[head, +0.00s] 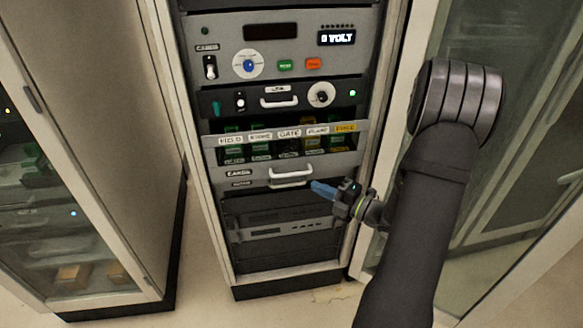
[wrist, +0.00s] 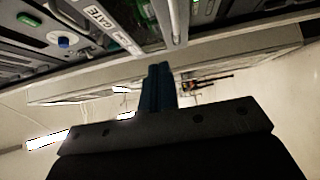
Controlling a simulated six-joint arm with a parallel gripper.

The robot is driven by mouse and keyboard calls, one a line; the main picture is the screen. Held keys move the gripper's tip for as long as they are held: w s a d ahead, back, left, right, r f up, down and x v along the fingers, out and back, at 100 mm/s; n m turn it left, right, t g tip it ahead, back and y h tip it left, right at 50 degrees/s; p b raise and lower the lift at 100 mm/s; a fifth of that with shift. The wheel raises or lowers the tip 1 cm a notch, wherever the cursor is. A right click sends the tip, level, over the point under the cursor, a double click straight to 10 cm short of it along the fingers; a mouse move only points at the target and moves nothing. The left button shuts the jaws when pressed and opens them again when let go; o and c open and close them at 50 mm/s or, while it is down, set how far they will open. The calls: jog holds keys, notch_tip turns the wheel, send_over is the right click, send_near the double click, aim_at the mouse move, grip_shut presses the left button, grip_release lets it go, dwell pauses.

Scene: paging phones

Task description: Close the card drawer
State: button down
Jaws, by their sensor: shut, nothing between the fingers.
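The card drawer (head: 255,175) is in the middle of the rack in the head view, with a grey front, a CARDS label and a pale bar handle (head: 291,177). Green and yellow cards (head: 262,149) show behind its labelled strip, and the drawer appears to stand out from the rack. My gripper (head: 316,186) is shut and empty, its blue fingertips close to the right end of the handle. In the wrist view the shut fingers (wrist: 159,68) point at the drawer front, near the handle (wrist: 175,22). I cannot tell whether they touch it.
Above the drawer is a panel with a smaller handle (head: 279,97) and a dial. Dark rack units (head: 280,215) lie below. A glass-fronted cabinet (head: 75,215) stands at the left, and an open glass door (head: 490,120) is behind my arm at the right.

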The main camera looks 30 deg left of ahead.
jog(key=a, duration=0.1)
send_near(282, 151)
jog(key=s+a+f, duration=0.3)
jog(key=s+a, duration=0.1)
jog(key=s, duration=0.1)
jog(key=w+a, duration=0.2)
jog(key=shift+w+a+f, duration=0.1)
jog(key=shift+w+a, duration=0.05)
jog(key=shift+a, duration=0.25)
jog(key=shift+w+a, duration=0.35)
jog(key=shift+w, duration=0.05)
jog(key=w+a, duration=0.4)
jog(key=shift+w+a, duration=0.5)
jog(key=shift+w, duration=0.05)
